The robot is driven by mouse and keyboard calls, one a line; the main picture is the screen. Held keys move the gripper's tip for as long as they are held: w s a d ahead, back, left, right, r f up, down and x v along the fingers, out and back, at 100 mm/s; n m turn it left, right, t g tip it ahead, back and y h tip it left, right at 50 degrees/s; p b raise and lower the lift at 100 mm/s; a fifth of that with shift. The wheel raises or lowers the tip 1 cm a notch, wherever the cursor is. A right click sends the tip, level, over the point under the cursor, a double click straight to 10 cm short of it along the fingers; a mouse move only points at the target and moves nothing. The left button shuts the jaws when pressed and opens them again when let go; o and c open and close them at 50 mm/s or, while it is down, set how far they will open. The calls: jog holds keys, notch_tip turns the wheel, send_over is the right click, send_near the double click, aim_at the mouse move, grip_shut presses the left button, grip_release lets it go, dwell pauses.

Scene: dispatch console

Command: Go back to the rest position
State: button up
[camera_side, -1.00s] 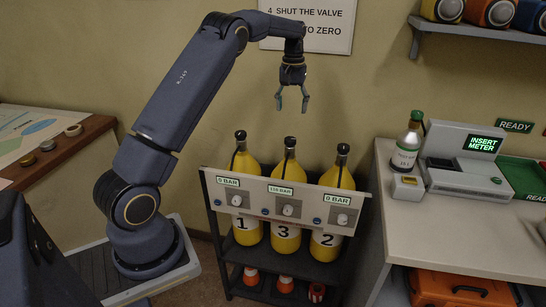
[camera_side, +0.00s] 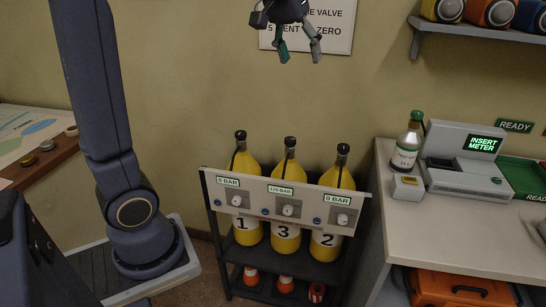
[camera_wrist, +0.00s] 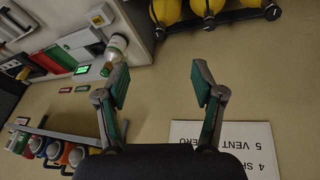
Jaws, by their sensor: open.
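My gripper (camera_side: 300,55) hangs high in front of the wall sign in the side view, its fingers spread and empty. It also shows in the wrist view (camera_wrist: 162,92), with bare wall between the two fingers. The yellow cylinders (camera_side: 243,165) stand in their rack well below it, marked 1, 3 and 2. My gripper touches nothing.
The rack panel (camera_side: 262,197) carries gauges and valve knobs. A counter (camera_side: 455,235) at right holds a green-capped bottle (camera_side: 405,150) and a meter station (camera_side: 465,165) reading INSERT METER. A shelf (camera_side: 480,32) is at upper right. A wall sign (camera_side: 335,35) is behind my gripper.

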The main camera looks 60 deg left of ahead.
jog(key=s+d+m+t, duration=0.1)
jog(key=s+d+m, duration=0.1)
jog(key=s+d, duration=0.5)
jog(key=s+d+f+m, duration=0.1)
jog(key=s+f+m, duration=0.2)
jog(key=s+f, duration=0.8)
jog(key=shift+s+d+f+t, duration=0.15)
jog(key=shift+s+f+t, duration=0.2)
jog(key=shift+f, duration=0.2)
